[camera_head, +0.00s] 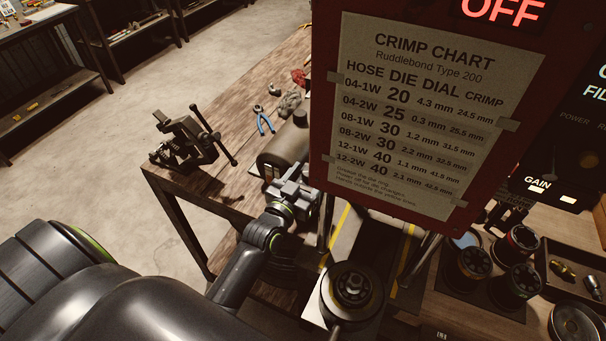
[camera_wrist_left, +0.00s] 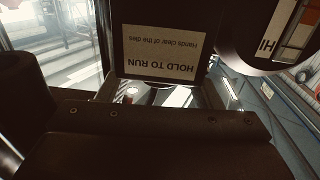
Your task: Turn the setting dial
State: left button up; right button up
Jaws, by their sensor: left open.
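The red crimper cabinet carries a crimp chart (camera_head: 425,110) listing hose, die, dial and crimp values. I cannot make out the setting dial in the head view. In the left wrist view, a dark rounded part (camera_wrist_left: 255,35) stands at the upper right beside a white label reading "HI" (camera_wrist_left: 267,47); I cannot tell whether it is the dial. My left gripper (camera_head: 298,188) is open beside the cabinet's lower left edge, in front of a dark cylinder (camera_head: 285,150). What its fingertips face is hidden. My right gripper is not in view.
A "HOLD TO RUN" label (camera_wrist_left: 160,53) appears upside down in the wrist view. An "OFF" display (camera_head: 503,9) is lit red. A vise (camera_head: 190,140) and blue-handled pliers (camera_head: 264,120) are on the wooden bench (camera_head: 235,120). Several round dies (camera_head: 520,240) stand at lower right.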

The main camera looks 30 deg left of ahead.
pick_arm(q)
jog(key=shift+s+f+b, duration=0.15)
jog(key=shift+s+b, duration=0.2)
jog(key=shift+s, duration=0.1)
jog(key=s+b, duration=0.9)
jog(key=s, duration=0.7)
jog(key=shift+s, duration=0.25)
